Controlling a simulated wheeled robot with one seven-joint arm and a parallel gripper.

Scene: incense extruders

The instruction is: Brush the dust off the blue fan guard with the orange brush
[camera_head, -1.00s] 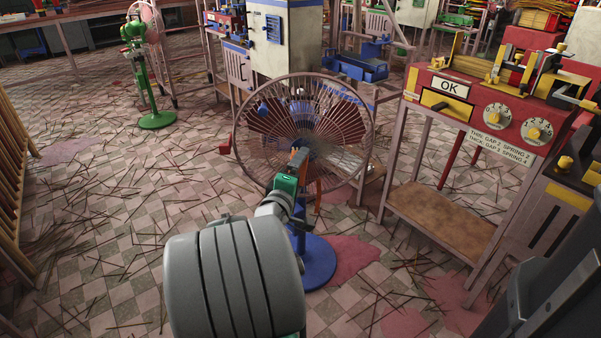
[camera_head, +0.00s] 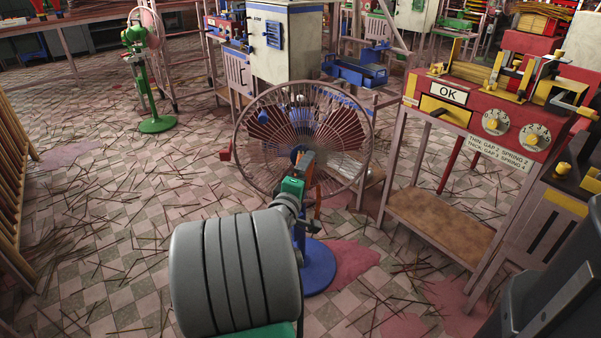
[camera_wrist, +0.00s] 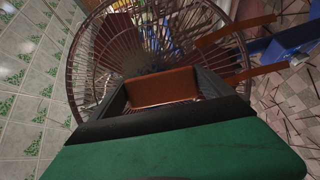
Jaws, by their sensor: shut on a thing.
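The fan guard (camera_head: 247,163) is a round, brownish wire cage on a blue stand (camera_head: 318,262), in the middle of the head view. Dark reddish patches show behind its upper wires at left and right, with clearer wires between them. Its wires also fill the top of the wrist view (camera_wrist: 85,65). My gripper (camera_head: 299,178) is in front of the guard's lower middle, shut on the orange brush (camera_wrist: 162,88). The brush's body shows between the dark jaws. Its bristles are hidden, so I cannot tell whether they touch the wires.
A red machine (camera_head: 480,118) with dials and an OK sign stands close on the right. A green fan (camera_head: 155,124) stands back left, and a wooden rack (camera_head: 12,190) at the left edge. Thin sticks litter the tiled floor.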

